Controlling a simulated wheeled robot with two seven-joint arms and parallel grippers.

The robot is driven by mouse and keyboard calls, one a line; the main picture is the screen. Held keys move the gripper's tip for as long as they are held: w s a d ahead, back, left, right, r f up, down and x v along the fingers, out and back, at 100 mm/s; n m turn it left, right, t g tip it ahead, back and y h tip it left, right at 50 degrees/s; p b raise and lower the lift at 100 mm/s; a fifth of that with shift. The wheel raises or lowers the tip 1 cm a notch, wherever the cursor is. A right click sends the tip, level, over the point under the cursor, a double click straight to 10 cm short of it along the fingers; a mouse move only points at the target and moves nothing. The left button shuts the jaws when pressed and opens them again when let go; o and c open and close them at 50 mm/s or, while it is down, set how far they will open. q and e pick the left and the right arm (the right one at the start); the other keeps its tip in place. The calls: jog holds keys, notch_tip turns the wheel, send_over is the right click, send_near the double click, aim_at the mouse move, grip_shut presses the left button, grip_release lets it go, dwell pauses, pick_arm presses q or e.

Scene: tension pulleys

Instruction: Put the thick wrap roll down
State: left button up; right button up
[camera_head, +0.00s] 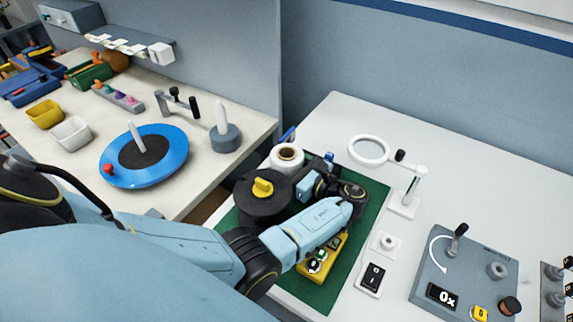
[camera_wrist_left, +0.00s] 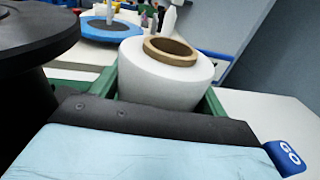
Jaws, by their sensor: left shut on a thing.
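The thick wrap roll (camera_head: 287,157) is white with a brown cardboard core. It is upright at the far left end of the green mat (camera_head: 318,291), behind a black spool with a yellow knob (camera_head: 263,187). My left gripper (camera_head: 301,178) is shut on the roll from the right. My right gripper is out of view.
A magnifier ring on a stand (camera_head: 369,150), a black switch (camera_head: 373,279) and a grey control panel (camera_head: 465,277) are on the white table. A yellow button box (camera_head: 318,265) lies below my left arm. A blue disc (camera_head: 172,158) stands on the left bench.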

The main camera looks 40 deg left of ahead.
pick_arm(q)
jog(key=o, duration=1.6)
jog(key=shift+f, duration=0.15)
jog(key=shift+o, duration=0.2)
